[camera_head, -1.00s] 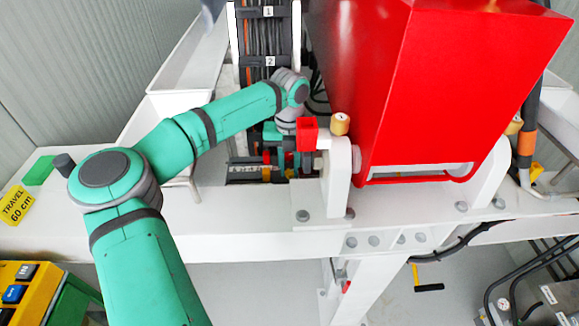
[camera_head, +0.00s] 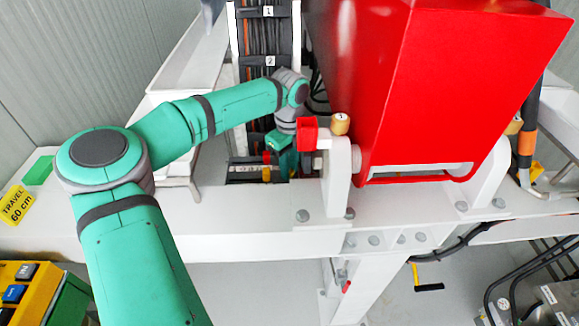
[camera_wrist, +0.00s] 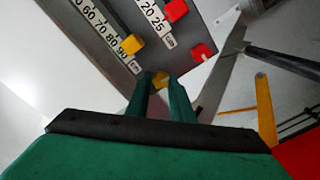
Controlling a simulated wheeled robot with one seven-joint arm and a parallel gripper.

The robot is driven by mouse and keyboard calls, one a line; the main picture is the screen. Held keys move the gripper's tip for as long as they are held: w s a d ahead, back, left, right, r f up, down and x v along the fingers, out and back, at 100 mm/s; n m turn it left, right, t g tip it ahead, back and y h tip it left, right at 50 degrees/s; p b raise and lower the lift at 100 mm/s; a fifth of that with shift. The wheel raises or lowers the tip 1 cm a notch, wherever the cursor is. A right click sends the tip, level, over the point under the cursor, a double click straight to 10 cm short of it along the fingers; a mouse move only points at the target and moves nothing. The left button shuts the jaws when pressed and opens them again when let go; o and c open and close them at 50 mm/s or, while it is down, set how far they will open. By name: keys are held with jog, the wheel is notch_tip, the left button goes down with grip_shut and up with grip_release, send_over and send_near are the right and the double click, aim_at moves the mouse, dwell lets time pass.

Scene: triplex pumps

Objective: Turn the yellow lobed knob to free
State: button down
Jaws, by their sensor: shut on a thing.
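The yellow knob (camera_wrist: 160,79) shows in the wrist view between the tips of my gripper (camera_wrist: 162,92), below the corner of a grey scale panel. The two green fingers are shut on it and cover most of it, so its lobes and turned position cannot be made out. The knob cannot be made out there.
The scale panel (camera_wrist: 110,45) carries a yellow slider (camera_wrist: 131,44) and red sliders (camera_wrist: 200,52) close to my fingers. A yellow bar (camera_wrist: 264,108) stands at right. A large red housing (camera_head: 440,90) and red block (camera_head: 307,134) bound the right side.

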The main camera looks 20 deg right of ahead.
jog(key=shift+n, duration=0.5)
jog(key=c, duration=1.5)
grip_release()
jog(key=shift+c, duration=0.2)
jog(key=shift+r, duration=0.1)
notch_tip(320, 180, up, 11)
jog(key=shift+f, duration=0.2)
